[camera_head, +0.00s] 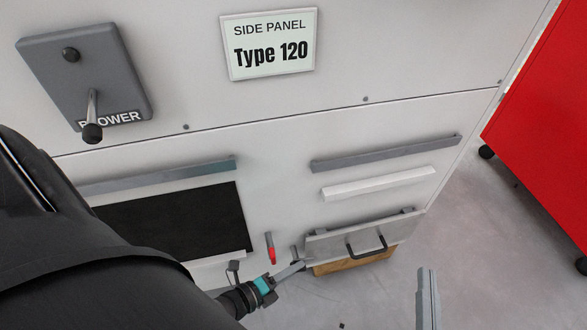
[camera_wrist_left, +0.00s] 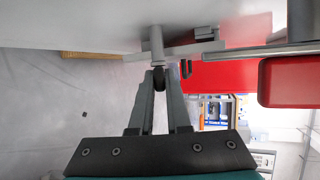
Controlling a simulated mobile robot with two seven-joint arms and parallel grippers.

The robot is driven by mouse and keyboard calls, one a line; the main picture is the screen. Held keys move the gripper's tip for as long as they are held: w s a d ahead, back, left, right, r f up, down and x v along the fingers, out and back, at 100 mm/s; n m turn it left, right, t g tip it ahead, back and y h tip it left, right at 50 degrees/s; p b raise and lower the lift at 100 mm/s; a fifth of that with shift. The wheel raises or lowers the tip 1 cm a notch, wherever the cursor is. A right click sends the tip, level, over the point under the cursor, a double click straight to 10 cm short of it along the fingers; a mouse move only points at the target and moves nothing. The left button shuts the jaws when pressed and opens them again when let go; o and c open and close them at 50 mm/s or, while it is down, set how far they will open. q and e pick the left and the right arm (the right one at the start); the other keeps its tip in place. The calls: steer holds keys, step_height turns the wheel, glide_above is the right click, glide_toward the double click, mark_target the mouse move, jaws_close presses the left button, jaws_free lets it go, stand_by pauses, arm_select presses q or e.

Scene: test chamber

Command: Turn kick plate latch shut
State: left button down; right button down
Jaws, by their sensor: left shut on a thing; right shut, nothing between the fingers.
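The grey kick plate (camera_head: 335,246) with a black pull handle (camera_head: 367,249) is at the foot of the white side panel in the head view. Its latch (camera_head: 296,254) is at the plate's left end. My left gripper (camera_head: 297,266) is there, its fingers slanting up to the latch. In the left wrist view the latch shows as a grey post (camera_wrist_left: 157,42) with a dark knob (camera_wrist_left: 158,76). My left gripper (camera_wrist_left: 160,78) is shut on this knob. My right gripper (camera_head: 428,285) shows only partly at the lower edge, shut and apart from the plate.
A red-tipped lever (camera_head: 271,248) hangs left of the plate, close to my left gripper. A wooden block (camera_head: 352,262) lies under the plate. A blower switch box (camera_head: 120,65) is at upper left. A red cabinet (camera_head: 545,125) stands at right; the floor between is clear.

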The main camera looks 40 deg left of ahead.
arm_select(q)
steer(key=shift+s+d+f, duration=0.1)
steer(key=c, duration=0.9)
jaws_free()
arm_select(e)
steer(key=shift+r, duration=0.1)
arm_select(q)
steer(key=shift+p+v, duration=1.75)
steer(key=shift+v, duration=5.9)
arm_select(e)
steer(key=shift+w+d+f+n+g+h, duration=0.15)
steer(key=shift+d+f+g+h, duration=0.4)
steer(key=shift+d+g, duration=0.4)
steer(key=shift+d+f+n+g+h, duration=0.1)
steer(key=shift+d+f+g+h, duration=0.45)
steer(key=shift+g, duration=0.55)
steer(key=shift+w+d+f+n+g+h, duration=0.15)
steer(key=shift+d+f+g+h, duration=0.35)
steer(key=shift+d+g, duration=0.5)
steer(key=shift+s+a+f, duration=0.1)
